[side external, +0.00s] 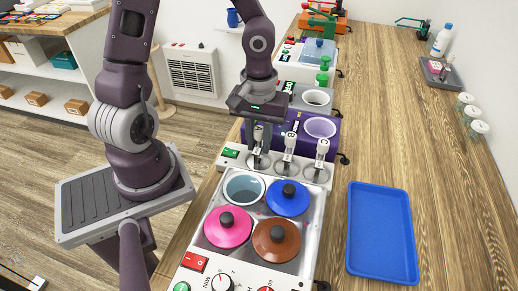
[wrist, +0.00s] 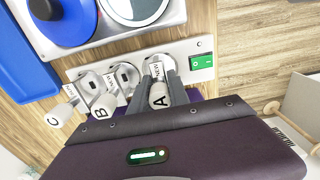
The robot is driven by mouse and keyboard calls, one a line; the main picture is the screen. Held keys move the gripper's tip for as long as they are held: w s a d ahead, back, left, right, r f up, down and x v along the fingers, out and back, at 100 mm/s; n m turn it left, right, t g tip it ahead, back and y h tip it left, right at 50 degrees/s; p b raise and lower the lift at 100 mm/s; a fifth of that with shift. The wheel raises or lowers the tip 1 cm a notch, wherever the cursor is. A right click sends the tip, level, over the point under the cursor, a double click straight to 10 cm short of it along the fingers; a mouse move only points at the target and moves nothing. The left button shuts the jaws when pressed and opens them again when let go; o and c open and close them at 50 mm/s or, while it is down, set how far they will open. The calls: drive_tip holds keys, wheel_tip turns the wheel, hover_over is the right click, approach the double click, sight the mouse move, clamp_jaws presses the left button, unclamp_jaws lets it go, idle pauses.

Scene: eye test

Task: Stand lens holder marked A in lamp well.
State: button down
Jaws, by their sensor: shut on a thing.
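Lens holder A (wrist: 159,94) has a pale, round-ended grip marked A and stands upright at the switch end of a white strip (wrist: 82,72). My gripper (side external: 258,141), also in the wrist view (wrist: 167,78), is shut around holder A. Its foot is over a round metal seat on the strip; I cannot tell whether it is lifted. Similar holders B (wrist: 104,106) and C (wrist: 58,116) stand beside it in a row. No readable label shows which opening is the lamp well. The fingers partly hide holder A.
A metal unit with a pink lid (side external: 228,228), blue lid (side external: 287,198), brown lid (side external: 276,240) and an open round well (side external: 243,189) is in front. A purple unit (side external: 335,143) with a white-rimmed opening is behind. A blue tray (side external: 381,234) lies right; bench around it is clear.

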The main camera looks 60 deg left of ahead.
drive_tip(key=r, duration=0.6)
drive_tip(key=w+r, duration=0.1)
drive_tip(key=r, duration=0.3)
drive_tip(key=w, duration=1.7)
drive_tip(key=shift+s+d+f, duration=0.1)
drive_tip(key=shift+f, duration=2.5)
drive_tip(key=shift+s+d+f, duration=0.1)
drive_tip(key=shift+f, duration=2.45)
drive_tip(key=shift+f, duration=0.3)
drive_tip(key=c, duration=0.9)
unclamp_jaws()
drive_tip(key=shift+c, duration=0.2)
wheel_tip(320, 180, up, 6)
